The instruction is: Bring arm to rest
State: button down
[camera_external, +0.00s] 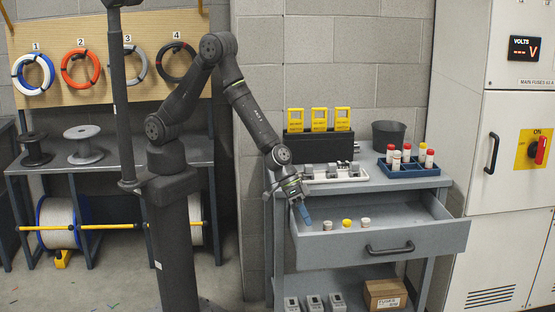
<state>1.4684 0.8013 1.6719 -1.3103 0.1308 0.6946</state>
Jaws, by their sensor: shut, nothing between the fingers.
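My gripper (304,218) hangs at the left end of an open grey drawer (385,242), its blue fingertips pointing down. The fingers look shut with nothing between them. My arm is bent, with its upper links raised and its forearm sloping down to the right. The fingertips are close above or just inside the drawer; I cannot tell if they touch it. Several small cylinders stand in the drawer to the right of the gripper, among them a yellow-topped one (347,223) and a white one (365,222).
A cabinet (500,150) stands at right. Spools and a coil board (105,57) are at left.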

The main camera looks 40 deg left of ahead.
aim_at(318, 241)
jog(key=shift+a+r, duration=0.4)
jog(key=shift+r, duration=0.1)
jog(key=x, duration=1)
jog(key=shift+w+a, duration=0.25)
jog(key=shift+w, duration=0.05)
jog(key=shift+s+d, duration=0.1)
